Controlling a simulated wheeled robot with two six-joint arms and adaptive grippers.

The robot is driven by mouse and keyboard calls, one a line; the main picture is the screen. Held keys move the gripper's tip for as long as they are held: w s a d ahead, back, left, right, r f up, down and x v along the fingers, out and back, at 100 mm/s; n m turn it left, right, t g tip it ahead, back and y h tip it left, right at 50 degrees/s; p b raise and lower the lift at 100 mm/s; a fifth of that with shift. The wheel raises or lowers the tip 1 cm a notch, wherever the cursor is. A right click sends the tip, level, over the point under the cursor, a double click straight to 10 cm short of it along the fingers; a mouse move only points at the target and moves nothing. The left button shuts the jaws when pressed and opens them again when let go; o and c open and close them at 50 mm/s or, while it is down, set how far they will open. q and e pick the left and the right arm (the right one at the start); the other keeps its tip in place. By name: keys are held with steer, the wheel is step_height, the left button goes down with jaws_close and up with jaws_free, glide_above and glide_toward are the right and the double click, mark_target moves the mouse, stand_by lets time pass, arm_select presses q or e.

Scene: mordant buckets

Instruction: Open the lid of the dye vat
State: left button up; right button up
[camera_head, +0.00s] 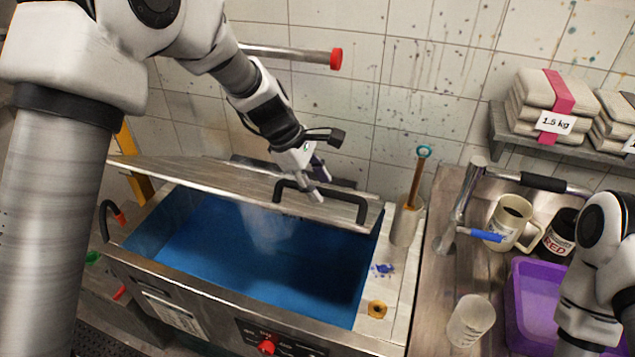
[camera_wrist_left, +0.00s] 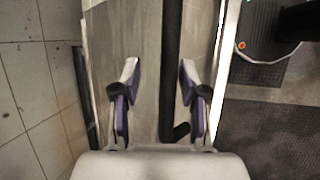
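The dye vat (camera_head: 185,290) is a steel tub with blue liquid (camera_head: 225,240) and a little steam. Its steel lid (camera_head: 205,181) stands raised and tilted over the back of the opening, so the inside shows. A dark bar handle (camera_head: 362,211) is fixed to the lid. My left gripper (camera_head: 319,186) is at the handle. In the left wrist view its purple-padded fingers (camera_wrist_left: 159,82) are apart, with the handle bar (camera_wrist_left: 172,50) running between them and gaps showing on both sides. My right arm shows at the right edge, but its gripper is out of frame.
A wall rail (camera_head: 290,54) with a red end is behind the left arm. A holder with a wooden-handled tool (camera_head: 416,180) stands right of the vat. Farther right are a tap (camera_head: 458,210), a mug (camera_head: 508,222), a white cup (camera_head: 470,321) and a purple tray (camera_head: 520,310).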

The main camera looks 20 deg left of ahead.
arm_select(q)
steer(key=shift+s+a+r, duration=0.1)
steer(key=shift+s, duration=0.15)
steer(key=v, duration=1.2)
steer(key=shift+w, duration=0.1)
